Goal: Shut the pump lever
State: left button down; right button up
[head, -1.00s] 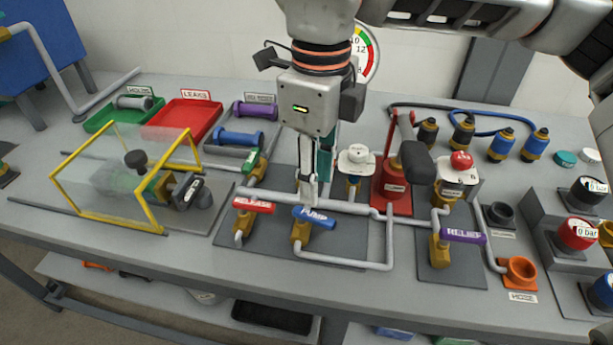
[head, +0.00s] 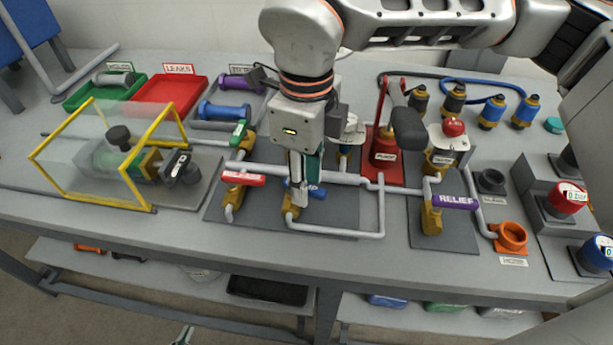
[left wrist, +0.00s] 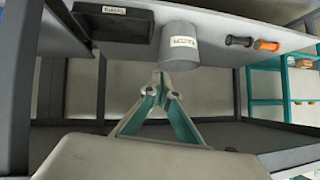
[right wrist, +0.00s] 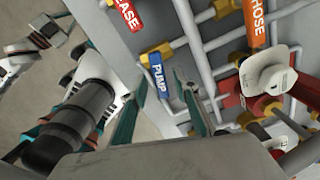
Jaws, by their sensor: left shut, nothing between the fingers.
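The pump lever (head: 317,192) is a blue handle on a yellow valve on the front pipe. In the head view it points right and is partly hidden by my right gripper (head: 297,200), whose fingers point down at it. In the right wrist view the lever (right wrist: 160,78) lies in the gap between my right gripper's (right wrist: 158,88) spread fingers; I cannot tell whether they touch it. My left gripper (left wrist: 160,82) is shut and empty, low in front of the bench's lower shelf. Only its tip shows at the bottom of the head view (head: 183,337).
The red release lever (head: 242,179) is close left of the pump lever, and the purple relief lever (head: 455,201) is to the right. A red hand pump (head: 385,172) stands behind. A grey bin (left wrist: 181,50) and black tray (left wrist: 112,22) are on the lower shelf.

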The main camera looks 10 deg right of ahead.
grip_shut()
jog(key=shift+r, duration=0.1)
